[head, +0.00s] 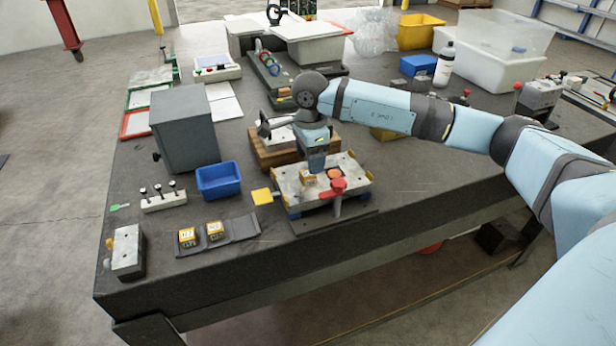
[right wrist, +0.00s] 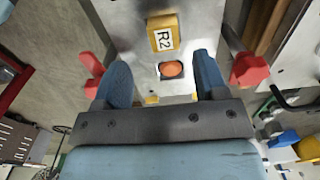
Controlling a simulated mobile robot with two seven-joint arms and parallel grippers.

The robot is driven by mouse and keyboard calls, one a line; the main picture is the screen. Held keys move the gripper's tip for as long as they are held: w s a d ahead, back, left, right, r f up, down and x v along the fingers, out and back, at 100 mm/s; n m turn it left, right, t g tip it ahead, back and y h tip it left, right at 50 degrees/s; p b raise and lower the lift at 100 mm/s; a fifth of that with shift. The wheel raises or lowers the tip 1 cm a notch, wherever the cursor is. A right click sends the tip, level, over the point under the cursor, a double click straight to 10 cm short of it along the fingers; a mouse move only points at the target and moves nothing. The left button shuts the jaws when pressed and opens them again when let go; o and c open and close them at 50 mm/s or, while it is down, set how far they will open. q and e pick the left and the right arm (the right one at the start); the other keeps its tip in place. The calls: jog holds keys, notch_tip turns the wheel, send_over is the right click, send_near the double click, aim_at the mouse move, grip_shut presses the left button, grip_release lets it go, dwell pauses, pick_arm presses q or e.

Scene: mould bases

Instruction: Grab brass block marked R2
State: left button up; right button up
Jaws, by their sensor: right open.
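The brass block marked R2 (right wrist: 163,33) shows in the right wrist view, on a grey metal mould plate (right wrist: 190,15), ahead of my fingertips. Its label faces the camera. In the head view the block (head: 307,177) is a small yellow-orange shape on the mould base (head: 350,186), partly hidden by my gripper. My right gripper (head: 316,168) points down over the mould base. In the right wrist view the gripper (right wrist: 160,75) is open, with an orange round piece (right wrist: 172,69) in a square pocket seen between its fingers. The fingers do not hold the block. My left gripper is not in view.
Red clamp knobs (right wrist: 249,69) flank the plate; one red knob (head: 338,185) stands at its front. Two yellow blocks (head: 187,236) sit on a dark tray (head: 240,229) at front left. A blue bin (head: 219,180) and a grey cabinet (head: 185,130) stand left of the mould base.

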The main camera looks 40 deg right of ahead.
aim_at(308, 178)
jog(key=f, duration=0.3)
jog(key=f+p, duration=0.1)
jog(key=f, duration=0.1)
jog(key=shift+w+f, duration=0.15)
jog(key=shift+w, duration=0.2)
jog(key=c, duration=1.2)
jog(key=shift+o, duration=0.2)
